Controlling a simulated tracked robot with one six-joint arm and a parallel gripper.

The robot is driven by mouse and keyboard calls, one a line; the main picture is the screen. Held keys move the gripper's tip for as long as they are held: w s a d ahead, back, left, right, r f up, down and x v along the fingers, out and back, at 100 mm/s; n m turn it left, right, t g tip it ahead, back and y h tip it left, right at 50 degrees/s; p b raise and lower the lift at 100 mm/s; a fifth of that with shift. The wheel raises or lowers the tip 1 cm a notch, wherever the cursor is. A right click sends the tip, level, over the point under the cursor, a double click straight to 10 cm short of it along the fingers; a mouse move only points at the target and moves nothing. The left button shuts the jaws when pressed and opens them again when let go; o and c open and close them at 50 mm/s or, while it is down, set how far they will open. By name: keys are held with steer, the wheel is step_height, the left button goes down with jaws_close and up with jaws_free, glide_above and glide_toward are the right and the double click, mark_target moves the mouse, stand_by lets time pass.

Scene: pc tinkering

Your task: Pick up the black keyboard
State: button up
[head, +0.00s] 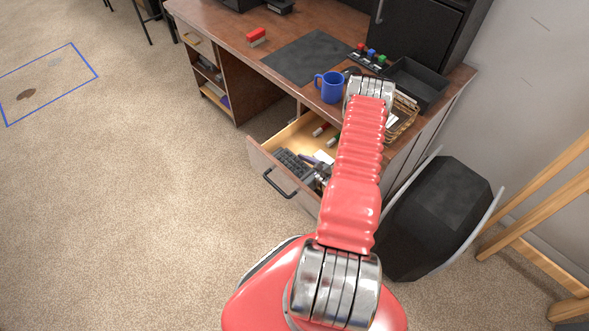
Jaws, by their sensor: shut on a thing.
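The black keyboard (290,160) lies in the open desk drawer, near its front left corner; its right end is covered by my gripper and arm. My gripper (317,174) shows only in part, left of my red arm, at the right end of the keyboard. It is shut on the keyboard; the fingertips are small and partly hidden. The drawer (263,165) is pulled out from the desk, with a dark handle on its front.
A wicker basket (402,121) stands near the right edge. A black bin (432,215) is at the right.

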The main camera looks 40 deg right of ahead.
step_height(320, 180, up, 17)
stand_by(0.7)
stand_by(0.6)
